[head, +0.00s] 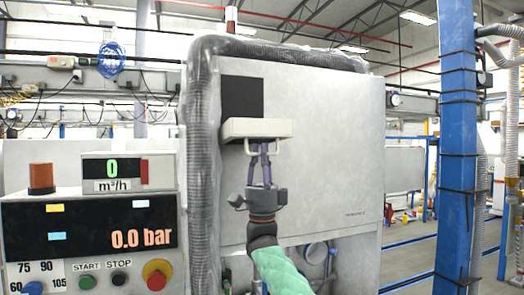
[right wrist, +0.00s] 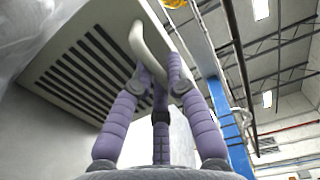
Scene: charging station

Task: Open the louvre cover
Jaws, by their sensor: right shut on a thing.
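The louvre cover (head: 240,128) is a cream slab standing out from the front of the grey cabinet, and a dark square area (head: 242,97) shows above it. In the right wrist view its slatted face (right wrist: 82,68) shows from below. A pale loop handle (right wrist: 152,50) is on the slatted face, towards its right edge. My right gripper (head: 260,150) comes up from below, its purple fingers shut on the handle. In the right wrist view the fingertips (right wrist: 160,78) close around the handle's lower part and partly hide it. My left gripper is not in view.
A control panel (head: 90,228) with displays, buttons and an orange lamp (head: 41,178) stands at the left. A thick grey hose (head: 197,150) runs up the cabinet's left side and over its top. A blue post (head: 456,150) stands to the right. The cabinet front (head: 335,150) right of the cover is bare.

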